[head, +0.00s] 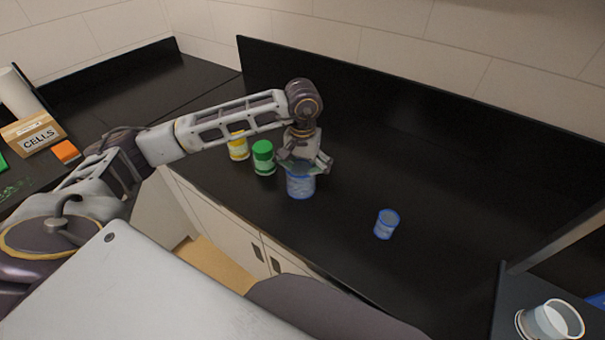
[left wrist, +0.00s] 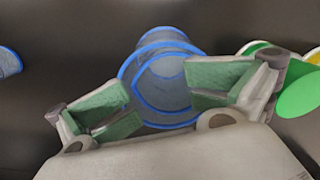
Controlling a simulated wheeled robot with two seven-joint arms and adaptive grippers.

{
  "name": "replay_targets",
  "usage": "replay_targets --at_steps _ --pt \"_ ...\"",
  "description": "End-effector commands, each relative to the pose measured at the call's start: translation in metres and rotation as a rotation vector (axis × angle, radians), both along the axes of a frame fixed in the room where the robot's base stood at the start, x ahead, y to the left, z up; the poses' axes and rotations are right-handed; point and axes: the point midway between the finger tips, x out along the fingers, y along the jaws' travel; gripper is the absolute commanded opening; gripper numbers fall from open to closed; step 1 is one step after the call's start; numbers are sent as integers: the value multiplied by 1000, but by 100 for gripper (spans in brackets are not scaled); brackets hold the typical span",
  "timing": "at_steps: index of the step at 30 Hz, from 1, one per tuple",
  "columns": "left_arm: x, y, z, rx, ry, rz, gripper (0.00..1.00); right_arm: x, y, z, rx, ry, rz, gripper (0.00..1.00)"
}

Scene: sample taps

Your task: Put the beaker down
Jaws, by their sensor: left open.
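A blue translucent beaker (head: 301,186) stands upright on the black counter. My left gripper (head: 303,167) is directly above it, pointing down, and hides its top in the head view. In the left wrist view the blue-rimmed beaker (left wrist: 164,88) shows between the two green-padded fingers of my left gripper (left wrist: 160,98). The fingers are spread open on either side of it; I cannot tell whether either one touches it. My right gripper is not in view.
A green-lidded jar (head: 263,157) and a yellow jar (head: 238,147) stand just left of the beaker. A smaller blue cup (head: 386,225) stands to the right. A clear container (head: 551,322) is at the lower right. The counter (head: 430,190) is bare around the cup.

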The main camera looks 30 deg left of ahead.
Motion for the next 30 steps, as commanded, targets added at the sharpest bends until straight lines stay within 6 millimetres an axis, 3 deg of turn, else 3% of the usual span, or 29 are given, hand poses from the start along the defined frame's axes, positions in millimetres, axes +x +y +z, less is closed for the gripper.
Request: replay_targets --at_steps 10,18,30 --pt "1 0 48 0 -6 0 88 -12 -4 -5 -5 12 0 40" --pt "1 0 84 -1 -6 -1 88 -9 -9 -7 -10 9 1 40" --pt "1 0 107 0 -4 0 88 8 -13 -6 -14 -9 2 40"
